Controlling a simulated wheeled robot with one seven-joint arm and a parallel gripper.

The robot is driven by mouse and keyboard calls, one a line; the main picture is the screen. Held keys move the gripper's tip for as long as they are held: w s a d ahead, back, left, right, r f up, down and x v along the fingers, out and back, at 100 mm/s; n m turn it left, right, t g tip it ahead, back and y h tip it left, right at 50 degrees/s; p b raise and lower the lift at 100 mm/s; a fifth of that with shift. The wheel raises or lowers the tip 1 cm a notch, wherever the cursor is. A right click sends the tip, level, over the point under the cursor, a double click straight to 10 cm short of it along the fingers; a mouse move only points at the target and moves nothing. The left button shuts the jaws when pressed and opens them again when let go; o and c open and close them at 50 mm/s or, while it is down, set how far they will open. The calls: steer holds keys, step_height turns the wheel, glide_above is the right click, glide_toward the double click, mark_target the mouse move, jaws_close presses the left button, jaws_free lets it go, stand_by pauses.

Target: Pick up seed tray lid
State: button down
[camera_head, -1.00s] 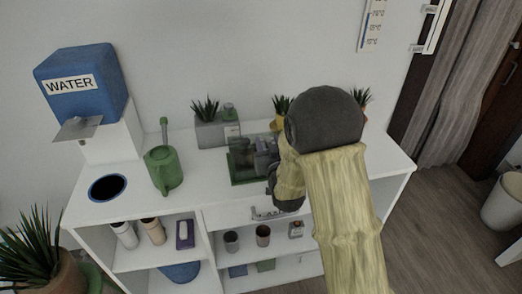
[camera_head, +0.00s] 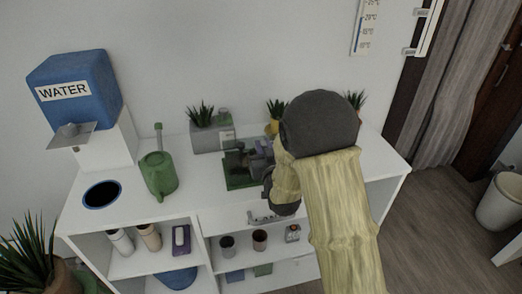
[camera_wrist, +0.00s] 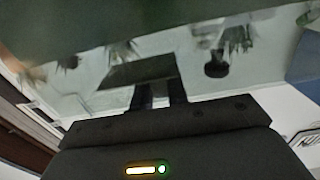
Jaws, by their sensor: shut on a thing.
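The green seed tray (camera_head: 236,183) lies on the white desk top, left of my gripper. My gripper (camera_head: 261,163) is at the tray's right side, partly hidden by my arm. In the wrist view my gripper (camera_wrist: 157,92) is shut on a see-through lid (camera_wrist: 105,88), with the plants blurred behind it. The lid's outline is hard to make out in the head view, and I cannot tell how far it is from the tray. A dark green band, perhaps the tray, crosses the top of the wrist view.
A green watering can (camera_head: 159,176) stands to the left, beside a round hole (camera_head: 102,194) and the blue water container (camera_head: 75,88). A grey planter (camera_head: 207,139) and a yellow pot (camera_head: 271,128) stand behind the tray. Shelves below hold bottles and cups.

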step_height(320, 180, up, 10)
steer(key=shift+f+p, duration=0.1)
steer(key=shift+p, duration=0.65)
steer(key=shift+f, duration=0.1)
